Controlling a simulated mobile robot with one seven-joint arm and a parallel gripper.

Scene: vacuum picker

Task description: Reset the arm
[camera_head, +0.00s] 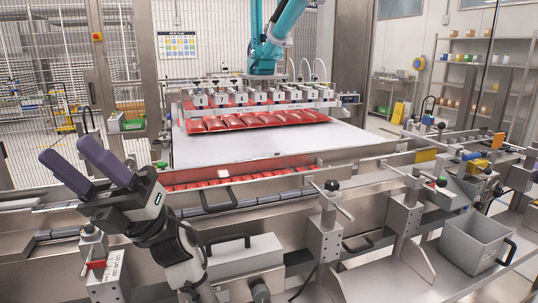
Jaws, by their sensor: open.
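My gripper (85,163) is at the left of the head view, on my arm that rises from the lower edge. Its two dark purple-grey fingers point up and left and stand apart with nothing between them. It is raised in front of the steel conveyor frame (278,203), near its left part. It looks apart from the red packets. How far it is from the frame behind it is hard to tell.
A teal picker arm (275,40) with a suction head (255,93) hangs over red packets (240,120) on a white surface (240,143). Clamp posts (328,225) with knobs stand along the front rail. A grey bin (473,243) is at the right.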

